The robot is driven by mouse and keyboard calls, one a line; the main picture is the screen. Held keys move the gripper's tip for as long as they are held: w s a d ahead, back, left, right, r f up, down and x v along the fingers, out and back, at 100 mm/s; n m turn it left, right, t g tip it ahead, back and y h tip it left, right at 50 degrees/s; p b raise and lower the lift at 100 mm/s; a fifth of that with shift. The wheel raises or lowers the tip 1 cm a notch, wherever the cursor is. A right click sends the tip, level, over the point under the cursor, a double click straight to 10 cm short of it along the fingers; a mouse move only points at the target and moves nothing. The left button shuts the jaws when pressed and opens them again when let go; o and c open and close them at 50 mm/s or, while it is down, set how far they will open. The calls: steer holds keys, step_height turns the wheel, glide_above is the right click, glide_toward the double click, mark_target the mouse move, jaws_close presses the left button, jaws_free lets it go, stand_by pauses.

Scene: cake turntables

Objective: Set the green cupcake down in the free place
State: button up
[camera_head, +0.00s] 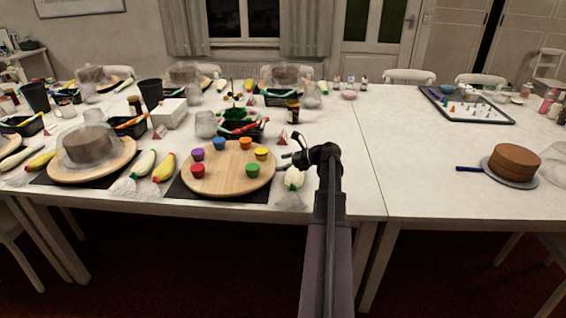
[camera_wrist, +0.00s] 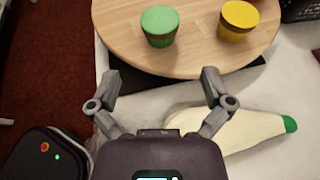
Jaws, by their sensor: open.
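The green cupcake (camera_head: 252,170) stands upright on the round wooden turntable (camera_head: 225,182), at its front right. It also shows in the wrist view (camera_wrist: 160,27), near the turntable's edge. My gripper (camera_wrist: 160,80) is open and empty, with the green cupcake beyond its fingertips, apart from them. In the head view my gripper (camera_head: 299,153) is right of the turntable. A yellow cupcake (camera_head: 261,154) stands behind the green one. Orange (camera_head: 245,143), blue (camera_head: 218,143), purple (camera_head: 197,154) and red (camera_head: 198,170) cupcakes continue around the rim. The front rim between red and green is bare.
A white piping bag with a green tip (camera_wrist: 250,130) lies beside the turntable, below my gripper. A black tray (camera_head: 245,130) with tools stands behind the turntable. Another turntable (camera_head: 75,172) with a covered cake is at left.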

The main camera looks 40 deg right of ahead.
stand_by(0.3)
steer(key=w+a+f+n+g, duration=0.1)
steer(key=a+n, duration=0.1)
steer(key=a, duration=0.2)
steer(key=w+a+f+n+g, duration=0.1)
steer(key=a+n, duration=0.1)
steer(key=a, duration=0.3)
steer(key=w+a+f+n+g, duration=0.1)
steer(key=a+f+n+g, duration=0.1)
steer(key=a, duration=0.3)
steer(key=shift+n, duration=0.3)
steer(key=s+a+f+n+g+h, duration=0.2)
steer(key=s+a+n, duration=0.1)
steer(key=a+n, duration=0.5)
steer(key=s+a+f+n+g+h, duration=0.2)
steer(key=a+n, duration=0.5)
steer(key=a, duration=0.7)
steer(key=s+a+f+n+g+h, duration=0.2)
steer(key=s+a+n, duration=0.3)
steer(key=a+n, duration=0.3)
steer(key=a+f+g, duration=0.1)
steer(key=a, duration=0.2)
steer(key=shift+s+a+f+n+g+h, duration=0.15)
steer(key=shift+a+f+n+g+h, duration=0.15)
steer(key=shift+g, duration=0.1)
